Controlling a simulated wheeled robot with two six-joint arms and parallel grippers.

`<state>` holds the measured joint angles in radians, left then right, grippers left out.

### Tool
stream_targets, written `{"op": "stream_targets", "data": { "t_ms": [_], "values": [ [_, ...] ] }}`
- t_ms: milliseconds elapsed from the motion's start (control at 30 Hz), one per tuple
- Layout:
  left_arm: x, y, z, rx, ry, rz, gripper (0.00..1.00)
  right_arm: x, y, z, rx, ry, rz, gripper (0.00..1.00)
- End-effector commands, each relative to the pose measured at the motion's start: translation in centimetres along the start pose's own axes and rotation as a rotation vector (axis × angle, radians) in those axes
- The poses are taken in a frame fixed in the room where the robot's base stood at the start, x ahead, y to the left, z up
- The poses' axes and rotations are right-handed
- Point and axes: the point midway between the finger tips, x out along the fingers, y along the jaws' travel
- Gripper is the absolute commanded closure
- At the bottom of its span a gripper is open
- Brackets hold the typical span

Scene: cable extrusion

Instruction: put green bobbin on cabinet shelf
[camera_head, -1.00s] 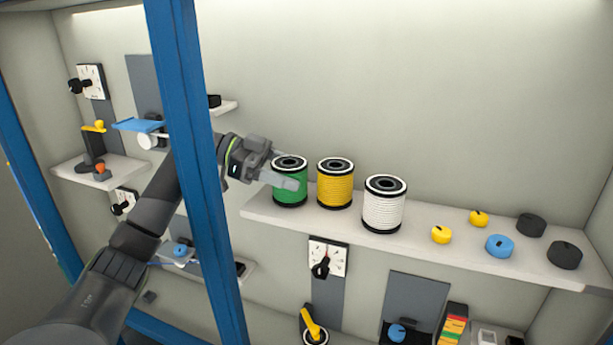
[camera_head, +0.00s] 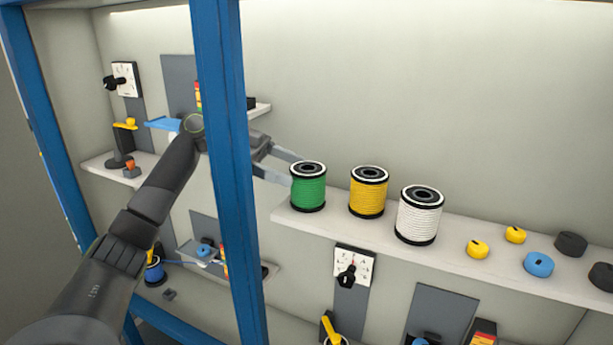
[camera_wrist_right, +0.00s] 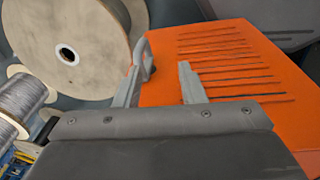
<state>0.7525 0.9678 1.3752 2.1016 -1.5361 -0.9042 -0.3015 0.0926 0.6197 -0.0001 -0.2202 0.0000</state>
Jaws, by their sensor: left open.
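The green bobbin (camera_head: 308,188) stands upright at the left end of the long white cabinet shelf (camera_head: 330,235). A yellow bobbin (camera_head: 368,192) and a white bobbin (camera_head: 419,216) stand to its right. My left gripper (camera_head: 294,171) is open and empty, just left of the green bobbin, with its fingertips pointing at it. I cannot tell whether a fingertip touches it. The blue post hides part of my left wrist. My right gripper (camera_wrist_right: 160,72) shows only in the right wrist view, open with nothing between its fingers.
A blue post (camera_head: 228,150) stands in front of my left arm. Yellow, blue and black knobs lie at the shelf's right, such as the blue knob (camera_head: 538,264). An orange slotted panel (camera_wrist_right: 225,65) and a large wooden spool (camera_wrist_right: 100,35) are near my right gripper.

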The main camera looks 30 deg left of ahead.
Motion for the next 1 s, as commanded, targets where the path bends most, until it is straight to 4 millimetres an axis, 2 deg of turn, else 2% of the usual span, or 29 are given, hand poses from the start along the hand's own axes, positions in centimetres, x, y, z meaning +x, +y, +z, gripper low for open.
{"op": "stream_targets", "data": {
  "t_ms": [100,333,500,1000],
  "values": [
    [-2.8,-0.1,0.0,-0.001,-0.002,-0.004,0.3,0.1,-1.1,-0.1,0.005,0.001,-0.013,0.64],
    [-6.0,0.0,-0.1,0.002,-0.001,-0.002,0.3,0.0,-1.8,-0.1,0.009,0.002,-0.021,0.64],
    [-6.7,0.0,-0.1,0.001,0.001,0.0,0.3,0.0,-1.4,-0.2,0.007,0.002,-0.017,0.64],
    [-6.7,0.0,0.0,0.001,0.0,0.0,0.3,0.0,-0.8,-0.2,0.004,0.003,-0.009,0.64]
  ]
}}
